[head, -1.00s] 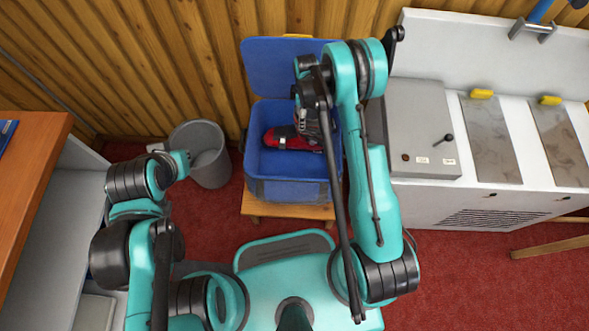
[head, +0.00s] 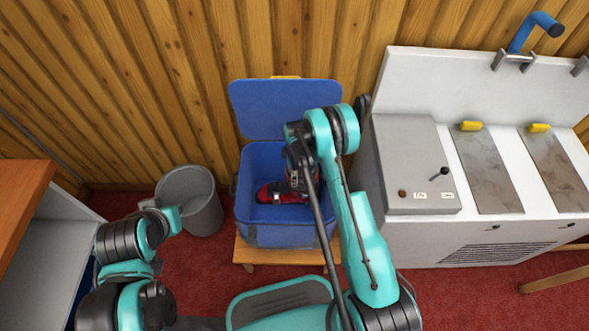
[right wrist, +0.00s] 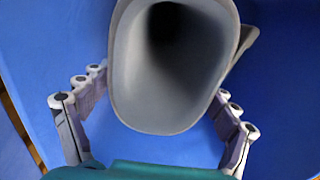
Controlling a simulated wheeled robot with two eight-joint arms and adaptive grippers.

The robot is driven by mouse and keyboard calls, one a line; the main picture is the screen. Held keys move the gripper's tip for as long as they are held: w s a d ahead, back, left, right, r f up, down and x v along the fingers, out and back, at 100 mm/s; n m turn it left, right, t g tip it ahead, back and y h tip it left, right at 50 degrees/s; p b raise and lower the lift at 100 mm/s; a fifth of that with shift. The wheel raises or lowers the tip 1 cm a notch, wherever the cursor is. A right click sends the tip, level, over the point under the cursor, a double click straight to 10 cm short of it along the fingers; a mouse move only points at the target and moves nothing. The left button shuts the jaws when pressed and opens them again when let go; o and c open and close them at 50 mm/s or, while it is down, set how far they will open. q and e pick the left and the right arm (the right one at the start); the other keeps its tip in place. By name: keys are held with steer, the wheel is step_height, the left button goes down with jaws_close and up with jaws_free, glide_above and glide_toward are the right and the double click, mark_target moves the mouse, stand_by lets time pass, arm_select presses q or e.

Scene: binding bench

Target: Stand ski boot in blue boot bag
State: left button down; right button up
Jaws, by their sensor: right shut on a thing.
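The blue boot bag (head: 258,235) stands open on a small wooden stool in the head view, its lid raised against the wall. The red and dark ski boot (head: 268,193) is inside the bag's opening, toe toward the left. My right gripper (head: 300,178) reaches down over the bag and is shut on the boot's upper part. In the right wrist view the boot's grey, hollow cuff (right wrist: 165,105) sits between the two fingers, with blue bag around it. Whether the sole touches the bag's floor is hidden.
A grey waste bin (head: 190,200) stands left of the bag. A white machine with a grey control box (head: 410,160) is close on the right. The wooden stool (head: 250,256) carries the bag. A wooden wall is right behind.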

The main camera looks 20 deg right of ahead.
steer(key=shift+r, duration=0.1)
steer(key=o, duration=1.7)
